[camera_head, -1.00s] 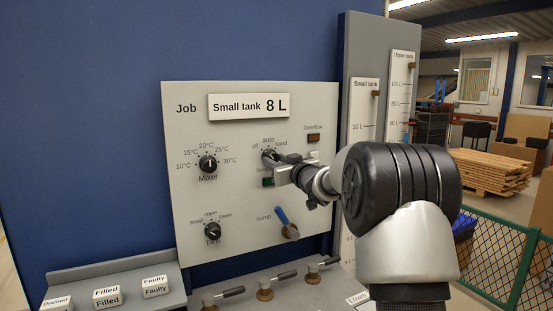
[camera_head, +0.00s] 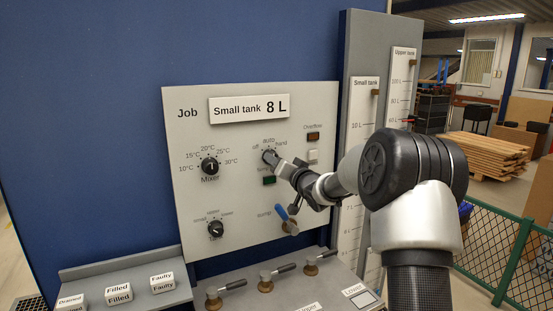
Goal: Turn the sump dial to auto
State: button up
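The black dial (camera_head: 269,156) with "off", "auto" and "hand" marked around it sits on the grey panel (camera_head: 235,195), right of centre. The label below it is partly covered and too small to read surely. My gripper (camera_head: 275,161) is at the dial's lower right side, with its fingertips at or against the knob. Whether the fingers are closed around the knob is hidden by the gripper's own body. The knob's pointer is too small to read surely. A blue-handled valve (camera_head: 286,217) lower on the panel has "sump" printed beside it.
The Mixer dial (camera_head: 210,166) and a small/upper/lower dial (camera_head: 216,229) are at left. Several lever valves (camera_head: 266,283) stand below. Tank gauges (camera_head: 362,140) rise behind my arm.

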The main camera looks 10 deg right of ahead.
dwell(0.3)
jog(key=o, duration=1)
jog(key=shift+o, duration=0.2)
jog(key=shift+s, duration=0.1)
jog(key=b+v, duration=0.2)
jog(key=v, duration=1.5)
jog(key=shift+d, duration=0.1)
